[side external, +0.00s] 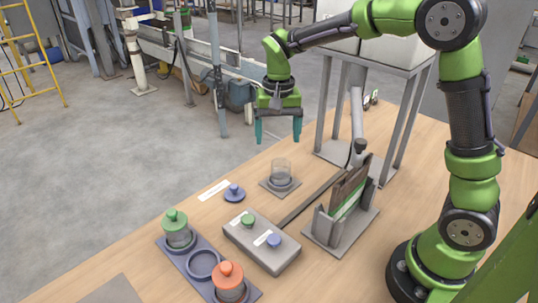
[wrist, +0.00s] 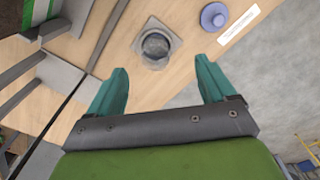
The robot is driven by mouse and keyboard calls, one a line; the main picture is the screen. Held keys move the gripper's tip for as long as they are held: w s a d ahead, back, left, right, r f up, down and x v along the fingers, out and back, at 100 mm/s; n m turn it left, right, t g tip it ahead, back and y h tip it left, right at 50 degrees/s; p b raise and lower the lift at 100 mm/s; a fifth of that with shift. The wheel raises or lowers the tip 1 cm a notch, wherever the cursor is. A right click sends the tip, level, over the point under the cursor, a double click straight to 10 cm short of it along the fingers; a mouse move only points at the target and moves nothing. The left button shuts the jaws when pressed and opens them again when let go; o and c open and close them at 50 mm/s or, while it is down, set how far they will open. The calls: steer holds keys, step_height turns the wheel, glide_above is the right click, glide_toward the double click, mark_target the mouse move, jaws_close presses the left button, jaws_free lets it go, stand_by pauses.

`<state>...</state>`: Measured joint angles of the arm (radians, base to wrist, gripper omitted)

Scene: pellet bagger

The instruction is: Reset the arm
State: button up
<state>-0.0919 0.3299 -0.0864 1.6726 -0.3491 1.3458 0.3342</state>
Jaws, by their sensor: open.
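My gripper (side external: 279,132) hangs in the air above the far edge of the table, its teal fingers pointing down. The fingers are apart with nothing between them, and they also show spread in the wrist view (wrist: 164,92). Below and near it, a clear glass jar (side external: 281,170) stands on a grey square base on the table; the jar also shows in the wrist view (wrist: 155,45). A blue knobbed lid (side external: 234,192) lies on the table to the left of the jar, and it shows in the wrist view (wrist: 214,16). The gripper touches neither.
A dark tray (side external: 176,255) holds a green-lidded jar (side external: 178,228), an empty ring and an orange-lidded jar (side external: 229,279). A grey box (side external: 262,247) has green and blue buttons. A bag holder (side external: 342,225) and the hopper's legs (side external: 402,120) stand at right.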

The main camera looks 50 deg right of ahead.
steer(key=shift+m, duration=0.4)
steer(key=d+f, duration=0.1)
steer(key=f, duration=0.2)
steer(key=w+d+f, duration=0.1)
steer(key=f, duration=0.2)
steer(key=d+f, duration=0.1)
steer(key=f, duration=0.1)
steer(key=shift+w+d+f, duration=0.1)
steer(key=shift+w+f, duration=0.05)
steer(key=shift+f, duration=0.25)
